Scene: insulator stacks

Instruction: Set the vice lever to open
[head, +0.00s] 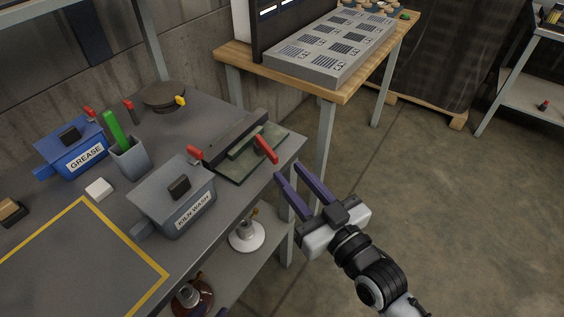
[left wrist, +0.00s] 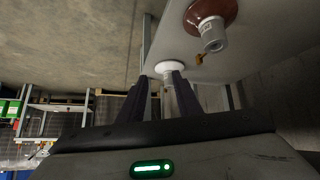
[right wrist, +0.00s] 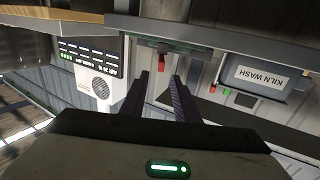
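The vice (head: 238,165) is a flat green-grey plate with a raised grey jaw, at the bench's right end. Its lever (head: 265,148) has a red handle, tilted over the plate's right side. In the right wrist view a red handle (right wrist: 161,67), apparently this lever, shows just beyond the gap between my fingertips. My right gripper (head: 289,171) is open and empty, just right of the lever and apart from it; it also shows in the right wrist view (right wrist: 159,76). My left gripper (left wrist: 157,82) is open and empty in the left wrist view, facing a white insulator (left wrist: 170,66).
A grey KILN WASH tub (head: 180,200) with a red handle (head: 195,153) beside it stands left of the vice. A blue GREASE tub (head: 72,150) and a grey cup (head: 129,158) stand further left. Insulators sit on the lower shelf. Open floor (head: 450,200) lies to the right.

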